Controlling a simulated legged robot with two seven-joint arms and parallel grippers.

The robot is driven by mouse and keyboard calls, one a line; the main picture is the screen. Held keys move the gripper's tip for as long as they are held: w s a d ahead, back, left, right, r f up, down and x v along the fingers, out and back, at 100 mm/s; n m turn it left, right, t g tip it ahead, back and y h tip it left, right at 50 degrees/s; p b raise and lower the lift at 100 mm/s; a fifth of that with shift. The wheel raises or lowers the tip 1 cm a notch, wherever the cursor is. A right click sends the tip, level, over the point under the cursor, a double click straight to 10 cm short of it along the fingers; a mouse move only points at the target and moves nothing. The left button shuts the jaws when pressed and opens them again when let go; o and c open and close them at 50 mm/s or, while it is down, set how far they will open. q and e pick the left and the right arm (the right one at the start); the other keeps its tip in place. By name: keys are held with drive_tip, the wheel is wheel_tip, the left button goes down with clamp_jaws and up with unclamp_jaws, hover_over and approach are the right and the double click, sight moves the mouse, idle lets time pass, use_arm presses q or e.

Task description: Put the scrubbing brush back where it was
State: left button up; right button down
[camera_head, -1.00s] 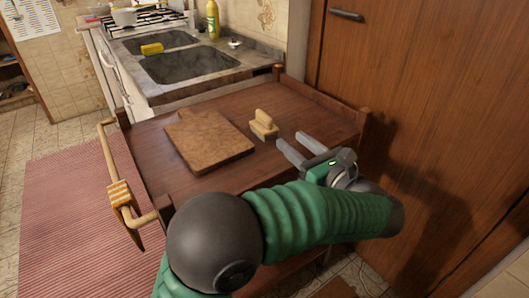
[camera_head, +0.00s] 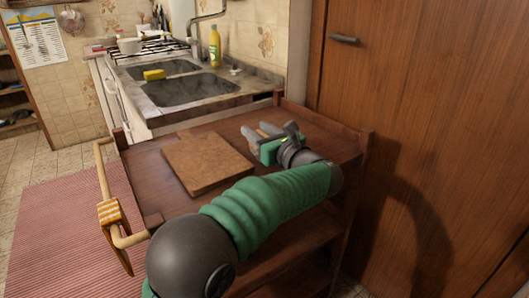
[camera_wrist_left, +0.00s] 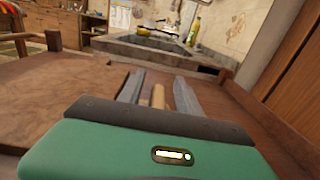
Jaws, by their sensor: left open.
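The small wooden scrubbing brush (camera_wrist_left: 158,97) stands on the brown wooden cart top (camera_head: 310,148). In the left wrist view its light wooden body shows between the two grey fingers of my left gripper. My left gripper (camera_head: 256,129) is open, with one finger on each side of the brush; I cannot tell whether they touch it. In the head view the gripper hides nearly all of the brush. My right gripper is in neither view.
A wooden cutting board (camera_head: 207,162) lies on the cart left of the gripper. A raised rail edges the cart. Behind are the stone sink (camera_head: 190,89), a yellow sponge (camera_head: 154,75) and a yellow bottle (camera_head: 215,46). A wooden door (camera_head: 430,100) stands close on the right.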

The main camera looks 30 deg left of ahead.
use_arm(q)
clamp_jaws()
drive_tip(key=shift+r, duration=0.1)
idle(0.4)
